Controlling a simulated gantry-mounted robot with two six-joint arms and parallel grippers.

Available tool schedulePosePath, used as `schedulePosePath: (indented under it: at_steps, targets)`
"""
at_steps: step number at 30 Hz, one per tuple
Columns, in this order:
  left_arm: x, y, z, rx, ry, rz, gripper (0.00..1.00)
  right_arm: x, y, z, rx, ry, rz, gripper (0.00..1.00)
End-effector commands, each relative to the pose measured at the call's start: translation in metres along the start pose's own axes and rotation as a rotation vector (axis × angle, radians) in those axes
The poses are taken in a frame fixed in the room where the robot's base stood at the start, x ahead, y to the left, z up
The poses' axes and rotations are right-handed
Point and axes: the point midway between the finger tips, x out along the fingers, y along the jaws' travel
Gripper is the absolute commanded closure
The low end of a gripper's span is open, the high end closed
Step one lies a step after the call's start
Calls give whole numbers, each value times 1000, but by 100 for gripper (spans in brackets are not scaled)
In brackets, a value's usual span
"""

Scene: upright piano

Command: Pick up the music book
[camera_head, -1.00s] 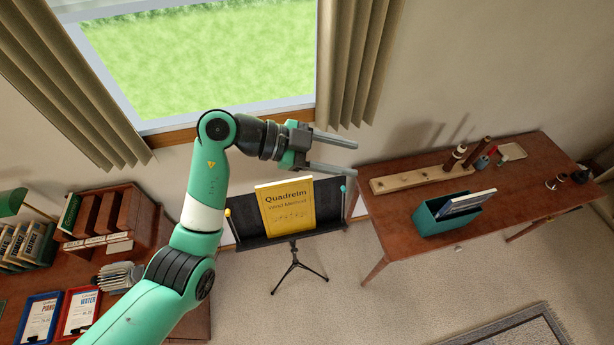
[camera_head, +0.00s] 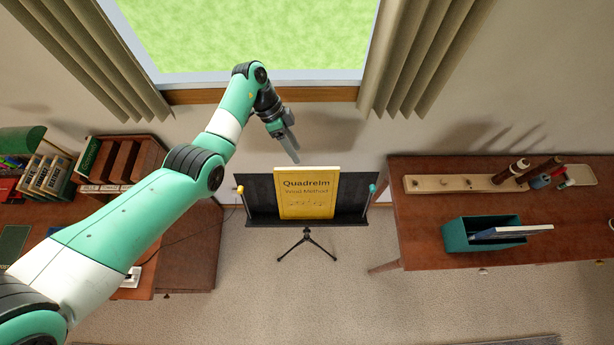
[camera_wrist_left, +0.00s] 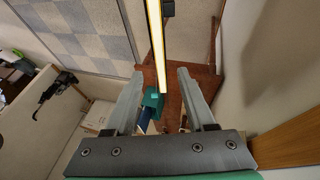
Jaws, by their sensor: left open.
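The yellow music book (camera_head: 306,190), titled "Quadrelm", stands upright on the black music stand (camera_head: 258,190). My left gripper (camera_head: 295,160) is open and empty, pointing down just above the book's top edge in the head view. There its fingers overlap each other nearly edge-on. In the left wrist view the book (camera_wrist_left: 156,45) is a thin pale and yellow strip, seen edge-on. The strip's lower end lines up with the gap between the open fingers of the left gripper (camera_wrist_left: 160,75). I cannot tell the exact distance. My right gripper is not in view.
A wooden table (camera_head: 425,235) at right holds a teal box (camera_head: 458,236) with a book in it and a wooden rack (camera_head: 455,183). A desk with shelves (camera_head: 135,160) stands at left. Curtains (camera_head: 425,50) and the window are behind. The floor in front is clear.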

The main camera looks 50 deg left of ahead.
Motion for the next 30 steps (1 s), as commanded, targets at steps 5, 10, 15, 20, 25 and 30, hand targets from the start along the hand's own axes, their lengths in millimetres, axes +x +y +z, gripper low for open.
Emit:
schedulePosePath:
  at_steps: [5, 10, 15, 20, 25, 30]
  targets:
    - [23, 0, 0, 2, 0, -1, 45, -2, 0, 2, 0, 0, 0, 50]
    - [29, 0, 0, 2, -1, 0, 45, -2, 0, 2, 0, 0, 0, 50]
    - [57, 1, 4, 1, -2, 2, 45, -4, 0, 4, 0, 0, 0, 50]
    - [76, 1, 3, 2, -1, 0, 45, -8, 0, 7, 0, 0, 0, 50]
    - [76, 1, 3, 2, 0, -2, 45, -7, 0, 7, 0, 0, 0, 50]
    - [76, 1, 3, 2, 0, -2, 45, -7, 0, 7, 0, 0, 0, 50]
